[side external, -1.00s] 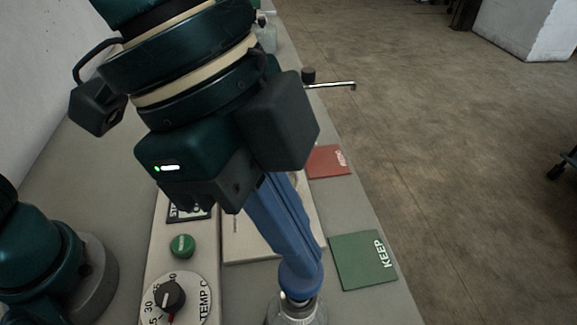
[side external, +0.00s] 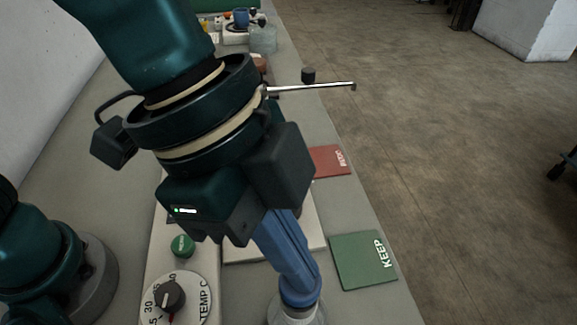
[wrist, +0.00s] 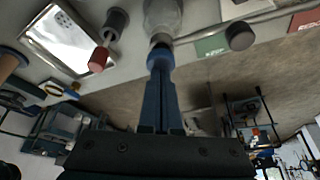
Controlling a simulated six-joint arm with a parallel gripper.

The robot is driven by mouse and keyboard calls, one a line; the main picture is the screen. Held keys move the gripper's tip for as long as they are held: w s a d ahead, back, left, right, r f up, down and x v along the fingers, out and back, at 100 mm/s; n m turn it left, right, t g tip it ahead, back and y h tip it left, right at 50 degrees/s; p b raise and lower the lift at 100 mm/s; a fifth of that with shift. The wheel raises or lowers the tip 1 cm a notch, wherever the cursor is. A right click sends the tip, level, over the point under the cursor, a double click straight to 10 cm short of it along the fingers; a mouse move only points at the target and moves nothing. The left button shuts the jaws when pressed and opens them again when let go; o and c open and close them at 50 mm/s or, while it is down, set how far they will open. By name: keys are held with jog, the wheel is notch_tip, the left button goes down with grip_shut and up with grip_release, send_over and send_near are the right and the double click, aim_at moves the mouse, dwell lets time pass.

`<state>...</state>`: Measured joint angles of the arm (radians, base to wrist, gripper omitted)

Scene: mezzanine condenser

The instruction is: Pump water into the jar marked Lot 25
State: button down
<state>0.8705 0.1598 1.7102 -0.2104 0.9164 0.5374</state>
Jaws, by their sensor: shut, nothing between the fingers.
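My gripper (side external: 300,295) is shut and empty, its blue fingers pointing down. The fingertips are at the top of a clear vessel (side external: 299,317), which is cut off by the bottom edge of the side view. In the wrist view my gripper (wrist: 160,50) meets the neck of this clear vessel (wrist: 164,16); they look to be touching. A thin metal rod (side external: 325,86) shows behind my arm. No Lot 25 mark is legible. My arm hides part of the bench behind the fingers.
A green KEEP card (side external: 363,260) and a red card (side external: 330,161) lie along the bench's right edge. A temperature dial (side external: 170,298) and a green button (side external: 182,246) are left of the fingers. A blue cup (side external: 241,17) and a clear container (side external: 263,38) stand at the back.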

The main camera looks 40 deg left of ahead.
jog(key=shift+f, duration=0.25)
jog(key=shift+r, duration=2.9)
jog(key=shift+s+a+r, duration=0.15)
jog(key=shift+s+r, duration=0.05)
jog(key=shift+r, duration=0.2)
jog(key=shift+w+f, duration=0.15)
jog(key=shift+f, duration=1.25)
